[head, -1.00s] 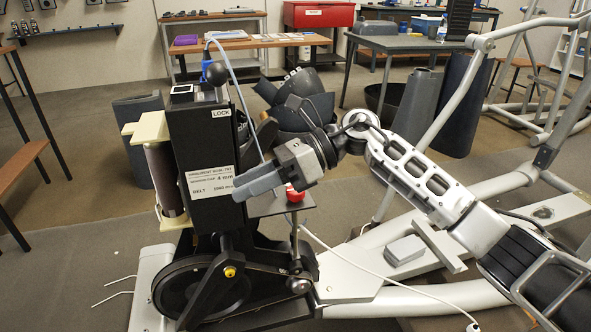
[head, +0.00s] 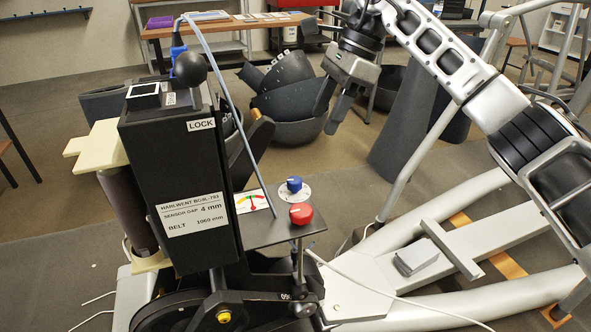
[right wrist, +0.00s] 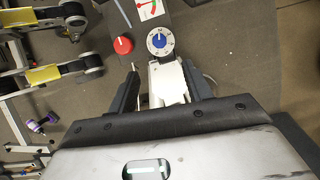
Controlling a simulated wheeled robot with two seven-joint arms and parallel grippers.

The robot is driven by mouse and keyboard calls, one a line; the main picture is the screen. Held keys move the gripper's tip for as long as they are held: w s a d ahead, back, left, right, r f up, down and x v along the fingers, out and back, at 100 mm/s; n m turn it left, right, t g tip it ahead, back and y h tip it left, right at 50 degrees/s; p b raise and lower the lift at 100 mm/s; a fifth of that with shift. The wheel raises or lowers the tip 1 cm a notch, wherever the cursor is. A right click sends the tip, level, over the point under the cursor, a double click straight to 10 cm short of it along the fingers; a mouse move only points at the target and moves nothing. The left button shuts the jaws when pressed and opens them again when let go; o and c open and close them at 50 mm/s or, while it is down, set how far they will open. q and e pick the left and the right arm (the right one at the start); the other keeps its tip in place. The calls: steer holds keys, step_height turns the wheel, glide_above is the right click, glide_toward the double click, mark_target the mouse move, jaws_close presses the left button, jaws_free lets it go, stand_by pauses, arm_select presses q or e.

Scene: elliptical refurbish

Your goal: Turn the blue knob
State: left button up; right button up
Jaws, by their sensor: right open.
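The blue knob (head: 294,185) stands on a white dial on the small dark shelf (head: 262,234) of the black machine. A red knob (head: 301,214) is just in front of it. My right gripper (head: 335,108) is open and empty, above and to the right of the knobs in the head view, pointing down. In the right wrist view the blue knob (right wrist: 159,41) lies just beyond the gap between the open fingers (right wrist: 166,78), apart from them. The red knob (right wrist: 123,45) is to its left. My left gripper does not show.
The black machine body (head: 180,180) with a lock lever (head: 190,68) rises left of the shelf. A thin cable (head: 232,100) runs down to the shelf near the gauge (head: 252,200). Grey frame tubes (head: 450,230) lie to the right. Dark bins (head: 290,110) stand behind.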

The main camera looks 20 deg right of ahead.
mark_target(296, 180)
steer(key=b+x, duration=0.3)
steer(key=x, duration=0.9)
steer(key=shift+a+f, duration=0.1)
steer(key=shift+f, duration=0.05)
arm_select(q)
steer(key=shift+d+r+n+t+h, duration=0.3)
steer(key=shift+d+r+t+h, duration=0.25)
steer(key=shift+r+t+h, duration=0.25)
arm_select(e)
steer(key=shift+a+f, duration=0.3)
steer(key=shift+f, duration=0.35)
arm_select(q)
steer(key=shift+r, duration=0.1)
arm_select(e)
steer(key=c, duration=1)
